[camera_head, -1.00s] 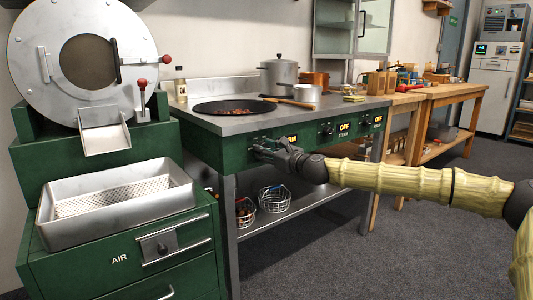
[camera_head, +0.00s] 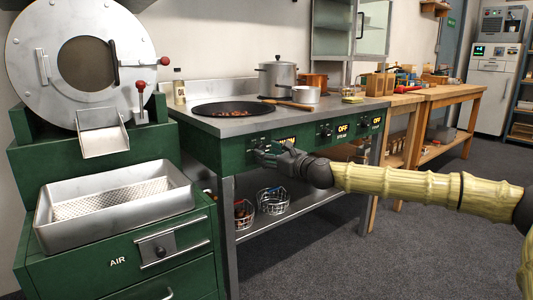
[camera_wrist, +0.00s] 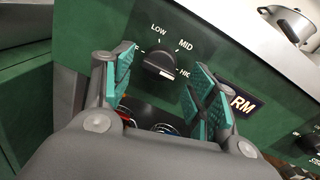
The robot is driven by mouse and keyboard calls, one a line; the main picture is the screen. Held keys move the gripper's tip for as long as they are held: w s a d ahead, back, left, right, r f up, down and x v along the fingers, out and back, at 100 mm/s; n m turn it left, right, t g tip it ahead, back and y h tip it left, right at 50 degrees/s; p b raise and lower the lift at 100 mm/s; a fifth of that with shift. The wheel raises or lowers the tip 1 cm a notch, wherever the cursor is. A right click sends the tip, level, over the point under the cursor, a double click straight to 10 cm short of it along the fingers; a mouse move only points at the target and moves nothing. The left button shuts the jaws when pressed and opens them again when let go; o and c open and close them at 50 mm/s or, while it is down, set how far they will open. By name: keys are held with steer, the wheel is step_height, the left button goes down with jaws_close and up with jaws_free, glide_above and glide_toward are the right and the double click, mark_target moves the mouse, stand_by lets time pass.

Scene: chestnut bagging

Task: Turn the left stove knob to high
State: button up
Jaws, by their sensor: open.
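The left stove knob (camera_wrist: 158,64) is black and round with a raised grip bar, on the green stove front. Labels around it read LOW, MID and a partly hidden HIGH; the OFF label is mostly covered by a finger. The lit display (camera_wrist: 242,102) beside it shows the letters "RM", its left part hidden by my right finger. My gripper (camera_wrist: 162,72) is open, with its teal pads on either side of the knob and a visible gap to each.
The stove (camera_head: 240,127) carries a wide pan (camera_head: 232,109) and pots (camera_head: 277,78). Other knobs (camera_head: 326,130) with OFF displays are to the right. Wire baskets (camera_head: 273,201) stand on the shelf below. A green roaster with a metal tray (camera_head: 60,235) is at left.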

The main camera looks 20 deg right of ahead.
steer(key=v, duration=1)
stand_by(0.3)
